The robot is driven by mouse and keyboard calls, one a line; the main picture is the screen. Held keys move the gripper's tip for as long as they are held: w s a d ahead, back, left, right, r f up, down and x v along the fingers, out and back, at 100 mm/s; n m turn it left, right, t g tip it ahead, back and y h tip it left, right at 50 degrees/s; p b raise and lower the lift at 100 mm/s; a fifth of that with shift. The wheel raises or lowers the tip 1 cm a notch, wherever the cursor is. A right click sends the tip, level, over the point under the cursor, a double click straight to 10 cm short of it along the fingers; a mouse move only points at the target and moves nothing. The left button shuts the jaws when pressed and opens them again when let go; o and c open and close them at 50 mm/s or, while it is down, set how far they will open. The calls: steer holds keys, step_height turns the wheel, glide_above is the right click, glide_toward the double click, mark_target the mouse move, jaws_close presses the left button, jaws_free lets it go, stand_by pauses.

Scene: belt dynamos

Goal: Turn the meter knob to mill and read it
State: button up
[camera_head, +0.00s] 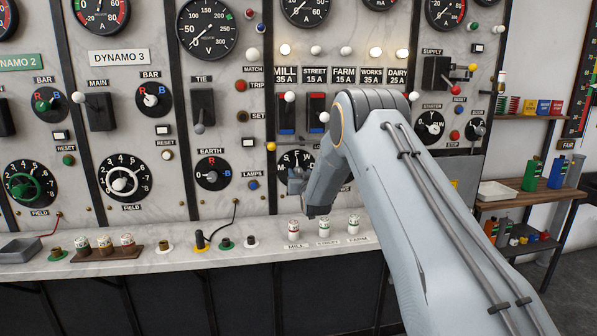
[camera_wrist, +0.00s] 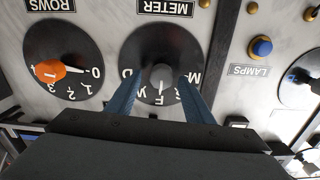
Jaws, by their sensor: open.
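The meter knob (camera_wrist: 160,74) is a grey knob at the centre of a black dial under an upside-down METER label in the wrist view. Letters M, S, F, W and D ring the dial; I cannot tell surely which one the knob points to. In the head view the dial (camera_head: 296,158) is partly hidden by my arm. My gripper (camera_wrist: 159,82) is open, one blue finger on each side of the knob, over the dial. Whether the fingers touch the knob is unclear. In the head view my gripper (camera_head: 297,181) is at the dial's lower edge.
A ROWS dial (camera_wrist: 62,70) with an orange knob and a blue LAMPS button (camera_wrist: 262,47) flank the dial. A MILL label (camera_head: 285,76) sits above switches. Round gauges (camera_head: 207,28) line the panel top. Small labelled jars (camera_head: 324,228) stand on the ledge below my gripper.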

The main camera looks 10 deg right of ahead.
steer(key=shift+w+a, duration=0.1)
steer(key=shift+w, duration=1)
steer(key=c, duration=1.1)
steer(key=shift+o, duration=0.2)
